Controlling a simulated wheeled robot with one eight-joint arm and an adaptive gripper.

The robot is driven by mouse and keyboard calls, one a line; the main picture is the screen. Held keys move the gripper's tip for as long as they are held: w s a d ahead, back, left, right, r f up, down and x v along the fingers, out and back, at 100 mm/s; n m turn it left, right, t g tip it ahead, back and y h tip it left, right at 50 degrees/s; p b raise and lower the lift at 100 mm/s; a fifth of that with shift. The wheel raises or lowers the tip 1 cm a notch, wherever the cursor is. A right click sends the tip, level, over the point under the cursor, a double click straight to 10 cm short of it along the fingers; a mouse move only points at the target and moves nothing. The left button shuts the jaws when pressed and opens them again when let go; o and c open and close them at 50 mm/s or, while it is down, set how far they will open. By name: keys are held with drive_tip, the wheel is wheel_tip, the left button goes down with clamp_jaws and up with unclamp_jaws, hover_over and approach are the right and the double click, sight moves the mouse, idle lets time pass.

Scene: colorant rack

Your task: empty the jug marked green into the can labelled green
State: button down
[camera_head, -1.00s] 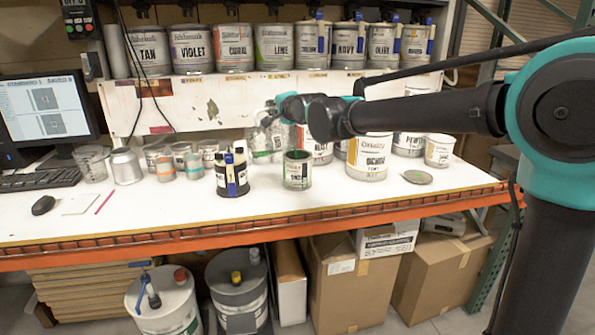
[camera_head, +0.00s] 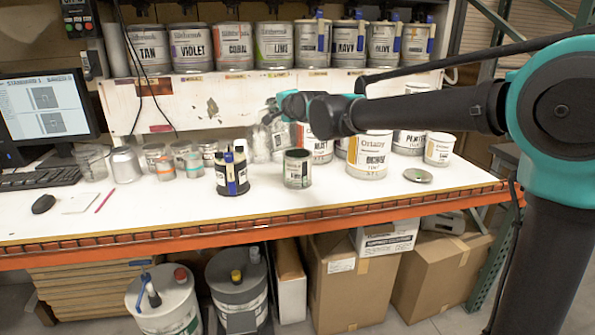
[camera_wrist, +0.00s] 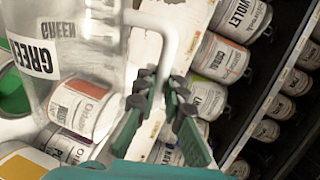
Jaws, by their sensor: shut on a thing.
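The clear jug marked GREEN (camera_wrist: 70,50) fills the upper left of the wrist view. My gripper (camera_wrist: 160,95) is shut on its pale handle. I see no green liquid in the visible part of the jug; its left end is cut off. In the head view the jug (camera_head: 260,143) shows faintly, tilted, just above and left of a small open can (camera_head: 297,169), apart from it. My gripper (camera_head: 275,115) is partly hidden there by my arm. The can's label is too small to read. Green (camera_wrist: 12,92) shows at the wrist view's left edge, probably paint inside that can.
A black caddy (camera_head: 232,175) with bottles stands left of the can. Large tint cans, one in front (camera_head: 368,155), stand behind and right. A loose lid (camera_head: 417,175) lies at right. Cups and jugs (camera_head: 155,157) stand at left.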

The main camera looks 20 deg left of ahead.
drive_tip(key=shift+s+a+f+n, duration=0.15)
drive_tip(key=shift+s+a+n, duration=0.35)
drive_tip(key=shift+s+a, duration=0.2)
drive_tip(key=shift+s, duration=0.15)
drive_tip(key=shift+s+a, duration=0.1)
